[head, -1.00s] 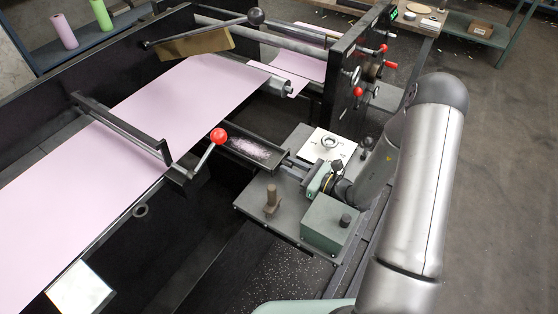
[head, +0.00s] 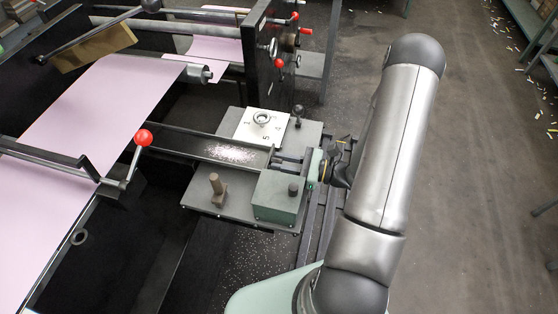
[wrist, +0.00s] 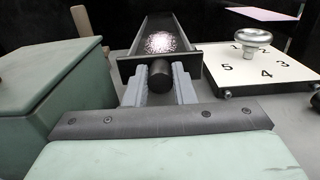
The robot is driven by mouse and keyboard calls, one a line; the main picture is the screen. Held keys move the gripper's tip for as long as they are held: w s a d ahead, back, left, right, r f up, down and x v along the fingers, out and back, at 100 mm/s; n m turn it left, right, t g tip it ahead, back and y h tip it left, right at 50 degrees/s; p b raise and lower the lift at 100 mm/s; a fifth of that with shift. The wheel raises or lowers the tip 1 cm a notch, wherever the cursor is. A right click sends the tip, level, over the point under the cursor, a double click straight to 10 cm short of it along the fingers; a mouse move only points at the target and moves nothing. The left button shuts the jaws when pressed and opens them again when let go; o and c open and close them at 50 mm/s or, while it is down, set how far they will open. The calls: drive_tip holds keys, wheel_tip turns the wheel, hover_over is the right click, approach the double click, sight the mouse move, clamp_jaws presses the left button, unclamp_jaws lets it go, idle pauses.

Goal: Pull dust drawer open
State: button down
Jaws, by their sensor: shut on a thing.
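The dust drawer (head: 180,147) is a long dark tray standing well out of the black machine, with pale pink dust (head: 230,153) lying in it. In the wrist view its front plate (wrist: 127,68) faces me, with a round black knob (wrist: 160,75) at its middle. My gripper (head: 284,166) is at the front end of the drawer. In the wrist view its two grey fingers (wrist: 160,86) are shut on the knob, one on each side.
A green box (head: 279,198) and a brown-handled post (head: 216,186) stand on the grey plate at the drawer's near side. A white numbered dial plate (head: 261,127) is at its far side. A red-knobbed lever (head: 143,138) rises near the pink web (head: 85,110).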

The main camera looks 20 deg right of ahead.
drive_tip(key=c, duration=1.2)
unclamp_jaws()
drive_tip(key=b+v, duration=0.1)
drive_tip(key=v, duration=1.6)
drive_tip(key=shift+d, duration=0.2)
